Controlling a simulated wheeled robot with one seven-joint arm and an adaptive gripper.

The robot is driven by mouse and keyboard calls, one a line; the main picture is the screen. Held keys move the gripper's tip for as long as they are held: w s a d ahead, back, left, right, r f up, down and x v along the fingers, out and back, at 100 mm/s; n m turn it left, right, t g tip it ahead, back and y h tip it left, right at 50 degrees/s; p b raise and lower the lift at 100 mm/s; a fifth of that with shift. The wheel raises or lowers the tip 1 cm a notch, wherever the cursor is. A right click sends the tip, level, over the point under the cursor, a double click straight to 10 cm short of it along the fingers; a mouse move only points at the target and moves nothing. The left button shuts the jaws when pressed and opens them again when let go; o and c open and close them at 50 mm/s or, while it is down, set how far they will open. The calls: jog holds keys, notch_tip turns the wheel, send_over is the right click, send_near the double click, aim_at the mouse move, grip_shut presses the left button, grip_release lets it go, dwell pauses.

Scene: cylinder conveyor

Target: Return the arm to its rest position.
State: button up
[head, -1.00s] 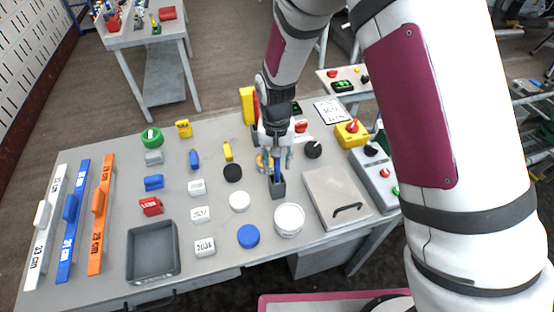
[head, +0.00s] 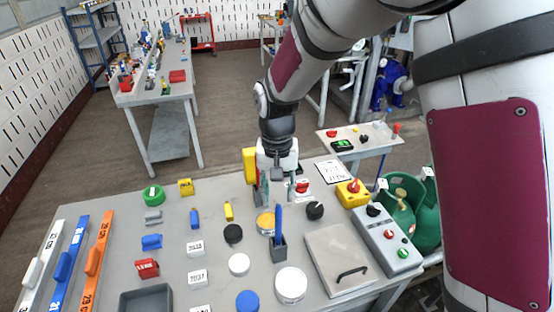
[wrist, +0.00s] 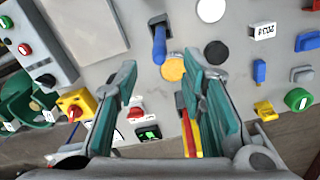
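My gripper (head: 277,190) hangs over the back part of the grey table (head: 100,205), in front of the yellow block (head: 249,163). In the wrist view my gripper (wrist: 158,68) has its two teal-padded fingers wide apart with nothing between them. My arm reaches in from the upper right of the head view.
A yellow box with a red knob (head: 353,192) and a grey control box (head: 388,238) stand at the right. A lidded panel (head: 340,255), white tub (head: 291,285) and several small blocks and discs cover the table. Green gas bottles (head: 405,200) stand beyond the right edge.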

jog(key=s+d+r+t, duration=0.2)
jog(key=s+d+r, duration=0.5)
jog(key=r, duration=0.3)
jog(key=s+d+r+t, duration=0.2)
jog(key=s+d+r, duration=0.4)
jog(key=d+r, duration=0.25)
jog(key=s+d+r+t, duration=0.1)
jog(key=s+d+r, duration=0.1)
jog(key=s, duration=0.6)
jog(key=shift+s+d+t, duration=0.3)
jog(key=shift+d, duration=0.05)
